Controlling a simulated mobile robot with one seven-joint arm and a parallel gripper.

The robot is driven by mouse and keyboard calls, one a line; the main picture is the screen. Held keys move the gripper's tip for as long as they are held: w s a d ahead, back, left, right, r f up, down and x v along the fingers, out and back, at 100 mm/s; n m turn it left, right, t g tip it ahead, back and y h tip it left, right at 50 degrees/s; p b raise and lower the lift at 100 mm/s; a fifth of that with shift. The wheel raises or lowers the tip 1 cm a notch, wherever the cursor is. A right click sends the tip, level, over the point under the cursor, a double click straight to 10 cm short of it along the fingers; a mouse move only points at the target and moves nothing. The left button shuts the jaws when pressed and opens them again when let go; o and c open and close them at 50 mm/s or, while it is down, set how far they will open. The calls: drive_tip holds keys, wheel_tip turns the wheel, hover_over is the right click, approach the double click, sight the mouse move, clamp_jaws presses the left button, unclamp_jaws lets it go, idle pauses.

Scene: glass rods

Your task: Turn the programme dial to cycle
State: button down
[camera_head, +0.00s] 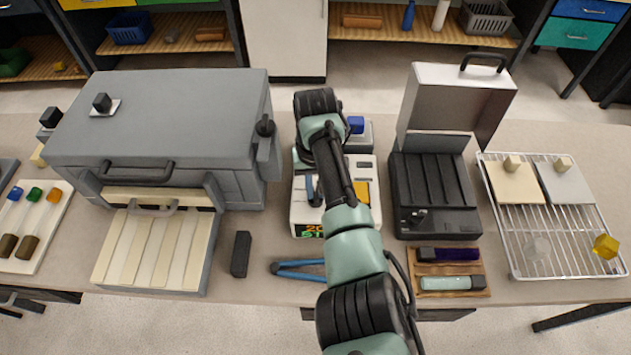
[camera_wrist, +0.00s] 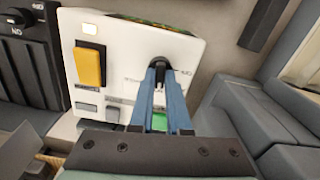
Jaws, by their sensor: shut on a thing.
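The programme dial (camera_wrist: 159,65) is a small black round knob on the white controller box (camera_wrist: 125,40), seen in the wrist view. My gripper (camera_wrist: 160,76) has its two blue fingers closed around the dial from both sides. The fingers hide part of the dial, and its printed labels are too small to read.
A yellow rocker switch (camera_wrist: 90,67) sits beside the dial on the box. A large grey kiln (camera_head: 170,105) stands left, an open black case (camera_head: 435,185) right. Blue-handled pliers (camera_head: 298,270) and a dark block (camera_head: 241,254) lie in front.

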drive_tip(key=m+p, duration=0.1)
drive_tip(key=m, duration=0.4)
drive_tip(key=shift+r+m+p, duration=0.1)
drive_tip(key=shift+m+p, duration=0.2)
drive_tip(key=shift+p, duration=0.1)
drive_tip(key=m, duration=0.4)
drive_tip(key=shift+w+m+p, duration=0.1)
drive_tip(key=shift+m+p, duration=0.3)
drive_tip(key=c, duration=0.9)
unclamp_jaws()
wheel_tip(320, 180, up, 13)
drive_tip(key=shift+b, duration=0.8)
